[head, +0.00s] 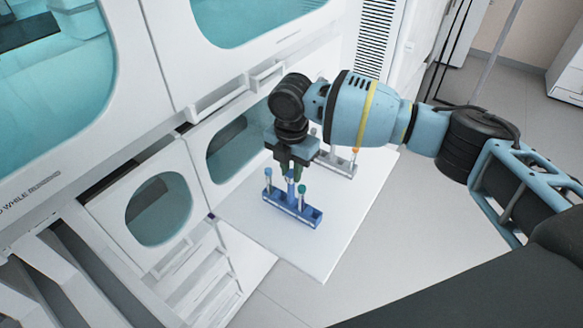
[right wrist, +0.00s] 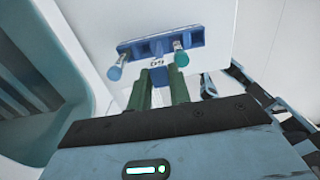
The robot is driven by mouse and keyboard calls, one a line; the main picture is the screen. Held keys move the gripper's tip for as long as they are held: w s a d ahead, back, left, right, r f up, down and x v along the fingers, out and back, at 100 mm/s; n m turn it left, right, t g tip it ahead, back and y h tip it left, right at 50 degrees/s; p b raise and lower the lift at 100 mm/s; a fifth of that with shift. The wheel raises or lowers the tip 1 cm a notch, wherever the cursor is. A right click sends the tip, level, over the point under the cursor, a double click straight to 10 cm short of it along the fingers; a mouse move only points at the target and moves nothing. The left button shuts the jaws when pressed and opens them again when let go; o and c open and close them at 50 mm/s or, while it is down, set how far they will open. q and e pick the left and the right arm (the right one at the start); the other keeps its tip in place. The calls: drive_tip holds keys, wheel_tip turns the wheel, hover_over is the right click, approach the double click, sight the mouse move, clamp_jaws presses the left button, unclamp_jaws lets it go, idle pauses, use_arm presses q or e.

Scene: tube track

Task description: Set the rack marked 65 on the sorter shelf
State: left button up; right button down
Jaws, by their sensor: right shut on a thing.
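A blue rack (head: 292,210) with tubes capped in teal and blue is over the white shelf (head: 340,225). My right gripper (head: 291,172) points down from above and is shut on the middle handle of this rack. In the right wrist view the rack (right wrist: 160,45) lies ahead of the fingers (right wrist: 160,88), with a tube at each side. A dark two-digit mark shows on it, too small and tilted to read surely. I cannot tell whether the rack touches the shelf. My left gripper is not in view.
A grey-white rack (head: 336,163) with orange-capped tubes stands behind the blue rack, partly hidden by my arm. White cabinets with teal windows (head: 160,208) line the left and back. The shelf's front right part is bare.

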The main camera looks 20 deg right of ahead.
drive_tip(key=shift+f, duration=0.8)
idle(0.9)
drive_tip(key=c, duration=1.2)
unclamp_jaws()
wheel_tip(320, 180, up, 8)
drive_tip(key=shift+f, duration=0.1)
